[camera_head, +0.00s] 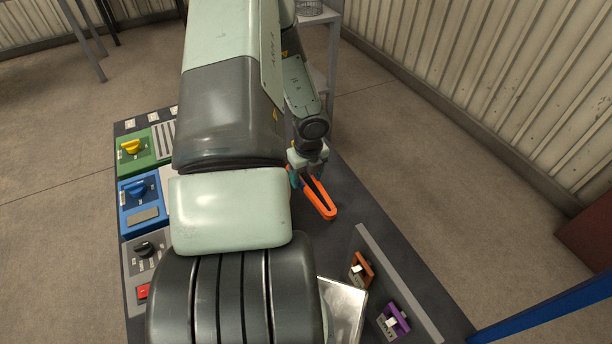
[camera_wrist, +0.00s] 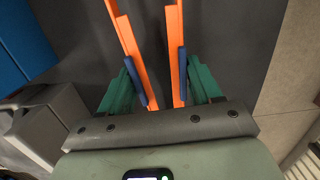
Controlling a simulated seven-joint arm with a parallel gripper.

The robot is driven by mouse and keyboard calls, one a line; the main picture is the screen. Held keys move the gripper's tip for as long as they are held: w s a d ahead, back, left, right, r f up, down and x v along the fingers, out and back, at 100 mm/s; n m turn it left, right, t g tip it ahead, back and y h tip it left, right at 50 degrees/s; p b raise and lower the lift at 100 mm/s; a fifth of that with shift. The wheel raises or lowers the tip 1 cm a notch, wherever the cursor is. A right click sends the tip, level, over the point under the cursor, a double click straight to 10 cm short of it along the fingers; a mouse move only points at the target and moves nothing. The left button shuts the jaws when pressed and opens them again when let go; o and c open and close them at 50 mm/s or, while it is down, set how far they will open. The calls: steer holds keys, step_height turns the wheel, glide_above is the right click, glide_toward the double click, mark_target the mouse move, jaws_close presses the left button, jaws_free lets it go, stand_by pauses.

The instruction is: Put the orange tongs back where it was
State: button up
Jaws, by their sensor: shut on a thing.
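The orange tongs (camera_head: 321,205) are V-shaped and lie at or just above the dark table top, right of my arm in the head view. Their joined end points toward the lower right. My gripper (camera_head: 306,177) is at their open end, shut on the tongs. In the wrist view, my gripper (camera_wrist: 158,84) has its blue-padded fingers against the outer sides of the two orange arms of the tongs (camera_wrist: 126,38). I cannot tell whether the tongs touch the table. My arm hides the middle of the table.
The dark table (camera_head: 385,235) is clear around the tongs. A grey ledge (camera_head: 398,280) stands at the right edge, beside a brown switch (camera_head: 361,270) and a purple switch (camera_head: 394,321). A silvery plate (camera_head: 345,312) lies near the front. Green (camera_head: 137,148) and blue (camera_head: 141,200) control panels line the left.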

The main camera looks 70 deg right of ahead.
steer(key=shift+f, duration=0.4)
steer(key=o, duration=0.6)
steer(key=shift+o, duration=0.2)
step_height(320, 180, up, 12)
steer(key=shift+s+a, duration=0.4)
